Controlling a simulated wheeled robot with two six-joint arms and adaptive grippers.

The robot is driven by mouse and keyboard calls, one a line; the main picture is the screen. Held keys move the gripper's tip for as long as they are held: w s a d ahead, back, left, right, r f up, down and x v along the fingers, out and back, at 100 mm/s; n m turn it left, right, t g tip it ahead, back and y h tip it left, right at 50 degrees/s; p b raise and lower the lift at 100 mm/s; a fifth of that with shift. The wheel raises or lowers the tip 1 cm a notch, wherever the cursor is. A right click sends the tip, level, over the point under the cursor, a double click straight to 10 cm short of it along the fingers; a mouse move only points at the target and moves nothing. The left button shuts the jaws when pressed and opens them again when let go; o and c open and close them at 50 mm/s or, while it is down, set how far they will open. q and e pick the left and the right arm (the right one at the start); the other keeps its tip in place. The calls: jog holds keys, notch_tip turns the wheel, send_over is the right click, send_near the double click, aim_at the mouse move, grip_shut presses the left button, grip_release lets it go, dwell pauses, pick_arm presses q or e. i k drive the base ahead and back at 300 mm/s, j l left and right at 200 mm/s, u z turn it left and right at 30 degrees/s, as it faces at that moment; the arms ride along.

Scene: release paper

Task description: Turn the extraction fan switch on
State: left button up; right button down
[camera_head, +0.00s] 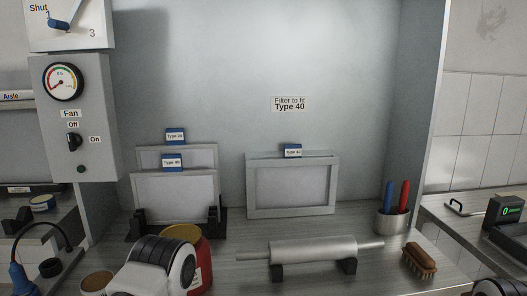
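The extraction fan switch (72,142) is a small black rotary knob on a grey control box (98,130) at the upper left in the head view. An "Off" label sits above the knob and an "On" label to its right. The knob looks upright, towards "Off", but it is too small to be sure. A round gauge (63,82) is above it, and a small dark round part (81,169) is below. Part of my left arm shows at the bottom left, apart from the box, and a bit of my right arm at the bottom right corner. Neither gripper shows.
Framed filters (175,196) stand in a black rack at left; another filter (292,211) leans on the back wall. A roller (312,250) on supports, a brush (419,261), a cup (391,222) with red and blue handles and a red jar (199,262) occupy the bench.

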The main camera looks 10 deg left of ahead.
aim_at(75, 141)
jog(key=u, duration=1.45)
